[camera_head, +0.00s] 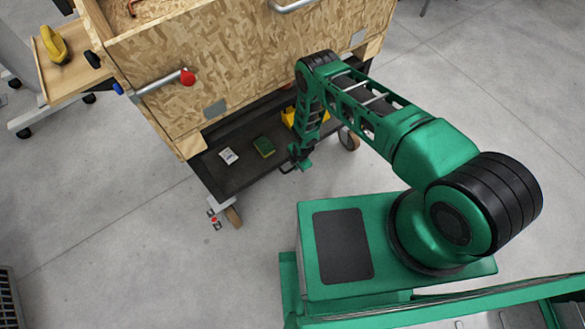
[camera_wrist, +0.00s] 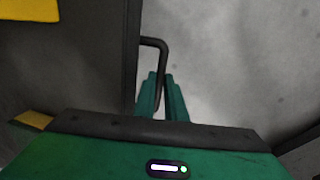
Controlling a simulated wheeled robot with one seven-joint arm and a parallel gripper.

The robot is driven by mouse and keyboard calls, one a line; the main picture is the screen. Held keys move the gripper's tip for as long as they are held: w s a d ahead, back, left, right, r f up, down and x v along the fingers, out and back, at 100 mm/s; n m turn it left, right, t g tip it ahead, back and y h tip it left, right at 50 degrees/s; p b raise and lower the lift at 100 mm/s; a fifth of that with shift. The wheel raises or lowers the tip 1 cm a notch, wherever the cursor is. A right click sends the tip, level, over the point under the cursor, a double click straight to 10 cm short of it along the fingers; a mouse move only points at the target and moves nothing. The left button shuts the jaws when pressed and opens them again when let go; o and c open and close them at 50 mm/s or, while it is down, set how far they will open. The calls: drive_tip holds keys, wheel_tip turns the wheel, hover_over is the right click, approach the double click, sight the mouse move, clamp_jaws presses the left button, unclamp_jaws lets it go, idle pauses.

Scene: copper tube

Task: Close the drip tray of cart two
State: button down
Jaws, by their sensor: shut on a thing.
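The dark drip tray (camera_head: 238,180) lies low under the wooden cart body (camera_head: 200,75), and part of it shows beyond the wooden side. Its dark bent bar handle (camera_wrist: 156,43) stands off the tray's edge in the wrist view. My gripper (camera_head: 300,160) is at the tray's near edge in the head view. In the wrist view, its two green fingers (camera_wrist: 162,92) are closed on the handle. The fingers hide part of the handle. How far the tray is pulled out is hard to tell.
A white card (camera_head: 228,156), a green block (camera_head: 264,147) and a partly hidden yellow object (camera_head: 289,117) lie on the dark surface. Castors (camera_head: 233,216) stand below. Grey floor is open at lower left.

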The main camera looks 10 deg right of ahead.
drive_tip(key=shift+w+a+r, duration=0.1)
drive_tip(key=shift+w+a, duration=0.1)
drive_tip(key=shift+w, duration=0.2)
drive_tip(key=c, duration=1.8)
unclamp_jaws()
drive_tip(key=shift+w, duration=0.1)
drive_tip(key=shift+a+r, duration=0.1)
drive_tip(key=shift+r, duration=0.45)
drive_tip(key=r, duration=0.2)
drive_tip(key=s+r, duration=0.1)
drive_tip(key=r, duration=0.1)
drive_tip(key=s+d+r, duration=0.1)
drive_tip(key=r, duration=0.1)
drive_tip(key=shift+d+r, duration=0.1)
drive_tip(key=shift+r, duration=0.1)
